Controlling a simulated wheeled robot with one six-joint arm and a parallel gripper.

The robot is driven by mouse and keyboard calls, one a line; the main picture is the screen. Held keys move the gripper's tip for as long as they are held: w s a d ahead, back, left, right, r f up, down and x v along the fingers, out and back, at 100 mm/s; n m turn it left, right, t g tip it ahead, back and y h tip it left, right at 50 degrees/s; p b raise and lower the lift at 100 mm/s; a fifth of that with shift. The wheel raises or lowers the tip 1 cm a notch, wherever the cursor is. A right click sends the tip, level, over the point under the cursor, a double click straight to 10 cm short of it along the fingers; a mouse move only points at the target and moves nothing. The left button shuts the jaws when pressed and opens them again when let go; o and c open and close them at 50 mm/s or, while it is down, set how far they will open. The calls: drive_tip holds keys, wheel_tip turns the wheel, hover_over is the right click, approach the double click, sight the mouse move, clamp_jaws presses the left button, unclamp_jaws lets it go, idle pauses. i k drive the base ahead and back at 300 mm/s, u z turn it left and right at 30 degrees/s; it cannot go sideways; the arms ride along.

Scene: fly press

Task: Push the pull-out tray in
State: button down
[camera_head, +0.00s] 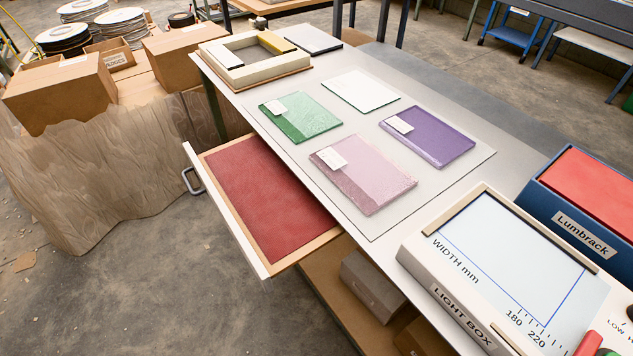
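The pull-out tray (328,226) sticks out from under the left long edge of the metal table. It has a pale wooden rim, a red lining and a white front panel (226,212). A grey metal handle (191,181) sits near the far end of that front. The tray looks empty. Its inner part is hidden under the tabletop. My gripper is not in this view.
The metal tabletop (457,197) holds green, white, pink and purple sheets, a light box (497,330) and a blue Lumbrack box (575,222). A shelf (322,292) with boxes lies below. Cardboard boxes (60,92) stand left. The concrete floor (130,290) before the tray is clear.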

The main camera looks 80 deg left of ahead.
sight(276, 223)
drive_tip(key=u, duration=3.1)
